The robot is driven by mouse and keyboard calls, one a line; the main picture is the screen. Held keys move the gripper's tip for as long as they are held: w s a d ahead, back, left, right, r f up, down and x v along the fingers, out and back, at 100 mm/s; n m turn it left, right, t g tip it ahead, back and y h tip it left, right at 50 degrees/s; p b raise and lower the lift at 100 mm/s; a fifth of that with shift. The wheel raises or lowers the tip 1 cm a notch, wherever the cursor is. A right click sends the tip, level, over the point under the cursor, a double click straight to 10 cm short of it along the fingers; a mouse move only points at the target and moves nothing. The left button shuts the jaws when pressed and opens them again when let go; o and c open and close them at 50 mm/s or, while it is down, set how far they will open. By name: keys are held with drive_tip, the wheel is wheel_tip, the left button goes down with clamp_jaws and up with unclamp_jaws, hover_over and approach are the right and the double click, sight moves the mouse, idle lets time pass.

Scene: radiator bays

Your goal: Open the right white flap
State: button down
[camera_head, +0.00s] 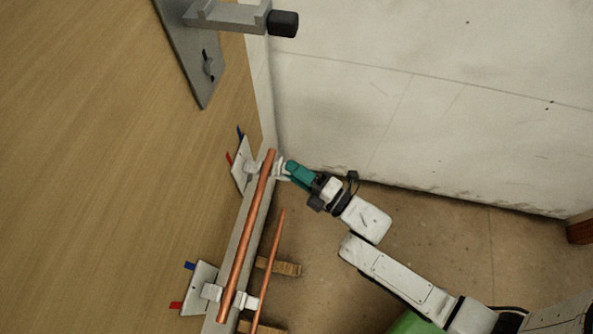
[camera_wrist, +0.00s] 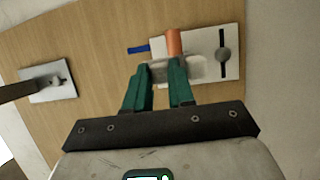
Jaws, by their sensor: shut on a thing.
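The right white flap (camera_head: 279,168) is a small pale piece at the upper end of the long copper pipe (camera_head: 247,235). In the wrist view the flap (camera_wrist: 193,68) lies across the end of the copper pipe (camera_wrist: 174,42), in front of a white plate (camera_wrist: 231,72). My gripper (camera_head: 285,168) reaches it from the right, its teal fingers at the flap. In the wrist view my gripper (camera_wrist: 160,68) is shut on the flap, which partly shows between the fingertips. The fingers hide part of it, and how far it is open cannot be told.
Another white clip (camera_head: 212,291) holds the pipe's lower end by a second white plate (camera_head: 197,285). A shorter copper pipe (camera_head: 271,265) runs beside the long one. A grey door handle (camera_head: 232,16) sticks out above. A pale wall (camera_head: 430,90) stands behind my arm.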

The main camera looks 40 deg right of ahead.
drive_tip(key=c, duration=1)
unclamp_jaws()
drive_tip(key=shift+o, duration=0.2)
drive_tip(key=shift+f, duration=0.1)
drive_tip(key=shift+p, duration=0.3)
